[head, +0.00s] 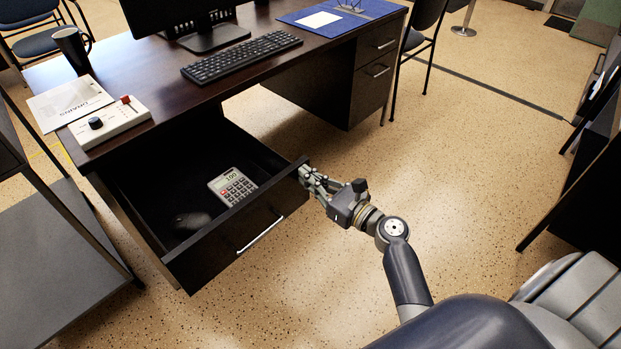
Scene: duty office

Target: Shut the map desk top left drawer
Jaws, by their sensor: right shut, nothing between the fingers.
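The dark wooden map desk (150,62) fills the upper left of the head view. Its top left drawer (222,257) is pulled well out, with a silver bar handle (260,235) on its front. A calculator (232,186) and a dark mouse-like object (192,221) lie inside. My right gripper (306,176) is shut and empty. Its fingertips are at the right end of the drawer front, near the top edge; whether they touch it I cannot tell. My left gripper is not in view.
On the desk top are a keyboard (241,55), a monitor stand, a mug (73,48), papers (69,102) and a white control box (110,121). A grey shelf unit (60,245) stands close on the left. The speckled floor right of the drawer is clear.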

